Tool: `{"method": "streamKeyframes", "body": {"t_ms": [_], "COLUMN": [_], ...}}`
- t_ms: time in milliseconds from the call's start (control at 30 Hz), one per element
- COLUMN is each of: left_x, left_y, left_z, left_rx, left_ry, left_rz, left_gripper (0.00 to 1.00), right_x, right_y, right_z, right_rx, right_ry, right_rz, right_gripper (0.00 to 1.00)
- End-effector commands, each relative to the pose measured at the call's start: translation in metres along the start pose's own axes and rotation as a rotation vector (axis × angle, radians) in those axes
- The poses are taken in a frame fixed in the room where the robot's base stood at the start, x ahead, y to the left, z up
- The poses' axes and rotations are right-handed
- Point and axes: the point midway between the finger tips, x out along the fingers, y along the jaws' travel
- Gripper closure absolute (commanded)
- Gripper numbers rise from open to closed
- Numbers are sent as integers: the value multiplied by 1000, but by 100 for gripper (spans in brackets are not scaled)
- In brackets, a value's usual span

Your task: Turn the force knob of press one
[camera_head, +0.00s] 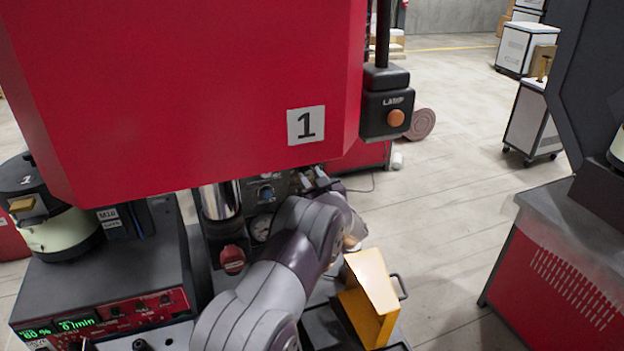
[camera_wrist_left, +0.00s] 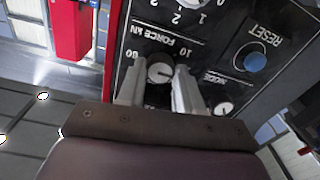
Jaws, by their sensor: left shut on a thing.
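Press one (camera_head: 200,90) is the big red machine with a "1" label in the head view. Its dark control panel (camera_head: 285,184) is partly hidden behind my left arm. In the left wrist view, the force knob (camera_wrist_left: 160,72) is a small round grey dial under the "FORCE kN" lettering, with scale marks around it. My left gripper (camera_wrist_left: 160,86) has one finger on each side of the knob and is shut on it. In the head view the left gripper (camera_head: 317,180) shows small at the panel. My right gripper is not in view.
A blue RESET button (camera_wrist_left: 255,62) and a MODE knob (camera_wrist_left: 223,108) sit close to the gripper on the panel. Open floor lies to the right.

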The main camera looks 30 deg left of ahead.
Motion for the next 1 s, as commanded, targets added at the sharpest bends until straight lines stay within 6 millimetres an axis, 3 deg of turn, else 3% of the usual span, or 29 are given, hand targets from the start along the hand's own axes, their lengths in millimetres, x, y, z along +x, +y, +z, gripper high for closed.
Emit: {"method": "streamKeyframes", "body": {"t_ms": [267, 1000], "left_x": [0, 0], "left_y": [0, -1], "left_z": [-1, 0], "left_rx": [113, 670], "left_ry": [3, 20], "left_rz": [1, 3], "left_gripper": [95, 95], "right_x": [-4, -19], "right_y": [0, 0], "right_z": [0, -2], "right_rx": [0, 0], "right_ry": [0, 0], "right_rz": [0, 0], "right_gripper": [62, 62]}}
